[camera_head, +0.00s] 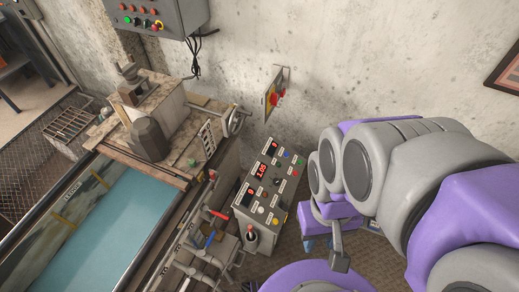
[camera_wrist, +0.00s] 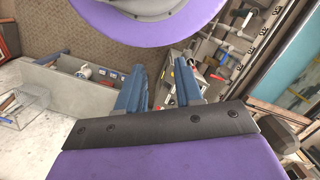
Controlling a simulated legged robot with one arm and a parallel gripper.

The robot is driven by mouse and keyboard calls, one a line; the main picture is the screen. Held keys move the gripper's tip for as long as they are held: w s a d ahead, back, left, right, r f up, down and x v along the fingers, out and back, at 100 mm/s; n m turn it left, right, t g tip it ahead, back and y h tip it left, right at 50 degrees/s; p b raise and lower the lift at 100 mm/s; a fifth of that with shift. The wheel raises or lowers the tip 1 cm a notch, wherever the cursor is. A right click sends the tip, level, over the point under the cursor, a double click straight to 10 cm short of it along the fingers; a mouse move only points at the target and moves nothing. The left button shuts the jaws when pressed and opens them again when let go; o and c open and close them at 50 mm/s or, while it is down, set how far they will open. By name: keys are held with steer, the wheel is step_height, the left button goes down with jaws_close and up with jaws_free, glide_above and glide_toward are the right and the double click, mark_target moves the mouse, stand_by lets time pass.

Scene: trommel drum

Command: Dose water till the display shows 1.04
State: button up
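The grey control box (camera_head: 245,214) stands on the floor by the wall in the head view. Its upper red display (camera_head: 262,171) seems to read 1.0 with an unclear last digit; a second red display (camera_head: 250,191) shows below it. Coloured buttons and a black knob (camera_head: 276,181) are on its face. A black-and-red lever (camera_head: 251,233) stands at its front end. Pipes carry a red valve handle (camera_head: 218,214) and a blue valve handle (camera_head: 210,240). My gripper (camera_wrist: 160,70) is open and empty in the wrist view, its blue fingers apart, above the floor near the panel.
A tank of blue water (camera_head: 115,230) fills the lower left. A wall cabinet (camera_head: 160,18) with buttons hangs above. A red switch (camera_head: 276,97) is on the wall. A grey bench (camera_wrist: 85,95) lies left in the wrist view. Floor between is partly clear.

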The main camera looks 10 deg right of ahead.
steer(key=shift+c, duration=0.4)
jaws_close()
stand_by(1.3)
